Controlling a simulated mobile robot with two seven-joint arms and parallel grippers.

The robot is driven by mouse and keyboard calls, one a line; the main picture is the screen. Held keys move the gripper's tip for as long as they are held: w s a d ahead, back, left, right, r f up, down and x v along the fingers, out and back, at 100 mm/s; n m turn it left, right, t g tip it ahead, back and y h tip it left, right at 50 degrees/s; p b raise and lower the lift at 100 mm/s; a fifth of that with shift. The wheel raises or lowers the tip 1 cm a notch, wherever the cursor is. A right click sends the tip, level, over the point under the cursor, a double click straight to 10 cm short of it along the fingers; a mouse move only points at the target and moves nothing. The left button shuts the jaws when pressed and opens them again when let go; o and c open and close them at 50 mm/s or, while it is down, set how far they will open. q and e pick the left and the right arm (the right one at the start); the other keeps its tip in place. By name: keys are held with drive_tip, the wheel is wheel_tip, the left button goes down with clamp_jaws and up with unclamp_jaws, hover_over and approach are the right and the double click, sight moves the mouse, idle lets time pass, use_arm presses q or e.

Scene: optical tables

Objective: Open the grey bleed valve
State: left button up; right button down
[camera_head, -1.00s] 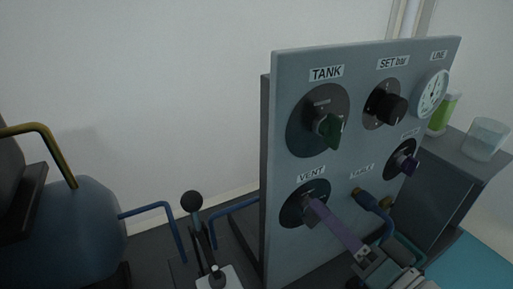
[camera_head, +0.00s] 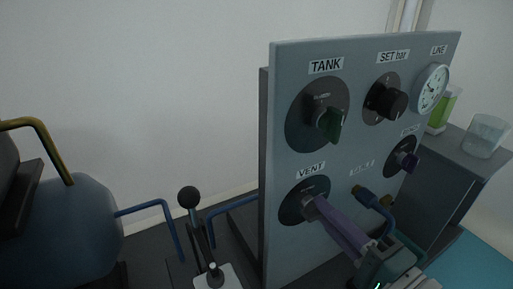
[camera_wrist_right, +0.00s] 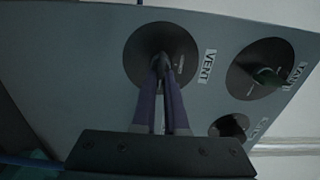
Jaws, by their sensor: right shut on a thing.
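The grey panel (camera_head: 275,150) carries a valve labelled VENT, a small knob on a round dark plate (camera_head: 291,210) at its lower left. I take this knob for the bleed valve. My right gripper (camera_head: 311,203), with long purple fingers, reaches up to it from the lower right and is shut on the knob. In the right wrist view the fingers (camera_wrist_right: 161,75) converge on the knob in front of the dark plate (camera_wrist_right: 184,52). The fingers hide most of the knob. My left gripper is not in view.
Above is the green TANK knob (camera_head: 331,124), with the black SET bar knob (camera_head: 393,104) and the LINE gauge (camera_head: 433,88) to its right. A black ball-topped lever (camera_head: 190,199) stands left.

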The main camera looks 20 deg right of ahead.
idle(0.4)
drive_tip(key=c, duration=1)
unclamp_jaws()
drive_tip(key=shift+o, duration=0.2)
drive_tip(key=s+p, duration=0.2)
drive_tip(key=s, duration=0.8)
drive_tip(key=shift+d+p, duration=0.35)
drive_tip(key=shift+p, duration=0.05)
